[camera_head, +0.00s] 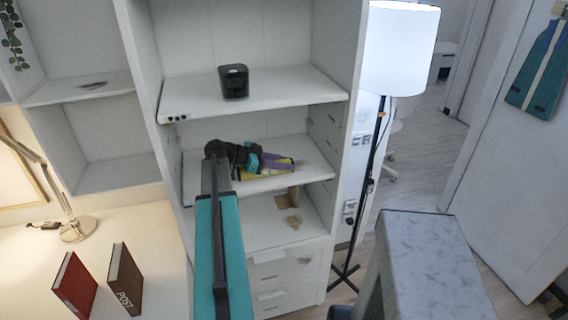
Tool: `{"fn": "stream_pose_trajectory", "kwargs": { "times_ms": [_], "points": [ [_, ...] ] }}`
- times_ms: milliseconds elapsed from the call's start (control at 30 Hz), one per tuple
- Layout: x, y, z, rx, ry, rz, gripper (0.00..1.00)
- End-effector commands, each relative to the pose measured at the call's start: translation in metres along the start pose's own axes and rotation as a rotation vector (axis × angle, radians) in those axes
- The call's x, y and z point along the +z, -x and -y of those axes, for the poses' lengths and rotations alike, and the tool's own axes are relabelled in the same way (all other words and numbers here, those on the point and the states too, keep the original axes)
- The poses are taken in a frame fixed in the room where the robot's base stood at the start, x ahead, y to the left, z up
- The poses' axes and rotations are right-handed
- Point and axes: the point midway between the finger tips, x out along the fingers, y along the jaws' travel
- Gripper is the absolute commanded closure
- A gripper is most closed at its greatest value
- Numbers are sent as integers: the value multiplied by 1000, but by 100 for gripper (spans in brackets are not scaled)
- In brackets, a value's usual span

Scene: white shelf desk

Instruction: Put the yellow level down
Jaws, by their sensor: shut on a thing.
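The yellow level (284,171) shows as a small yellow and purplish shape over the middle shelf board (314,168) of the white shelf unit. My teal and black arm reaches up from the bottom of the view to the shelf opening. My gripper (268,163) is shut on the level, at its left part. The level points to the right, out of the jaws. The gripper hides part of it, and I cannot tell whether it touches the board.
A black device (233,81) stands on the shelf above. A floor lamp (400,48) stands close on the right. A red book (75,284) and a brown book (125,279) stand on the desk at left.

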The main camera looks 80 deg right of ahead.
Motion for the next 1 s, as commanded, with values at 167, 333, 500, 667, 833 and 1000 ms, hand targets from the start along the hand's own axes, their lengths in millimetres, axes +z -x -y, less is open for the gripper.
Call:
{"fn": "stream_pose_trajectory", "kwargs": {
  "times_ms": [167, 333, 500, 667, 833, 1000],
  "points": [
    [5, -2, 0, 0, 0, -1, 100],
    [5, -2, 0, 0, -1, -1, 100],
    [7, -3, 0, 0, -1, -1, 100],
    [7, -3, 0, 0, -1, 0, 58],
    [7, -3, 0, 0, -1, 0, 56],
    [6, -3, 0, 0, -1, 0, 56]
  ]
}}
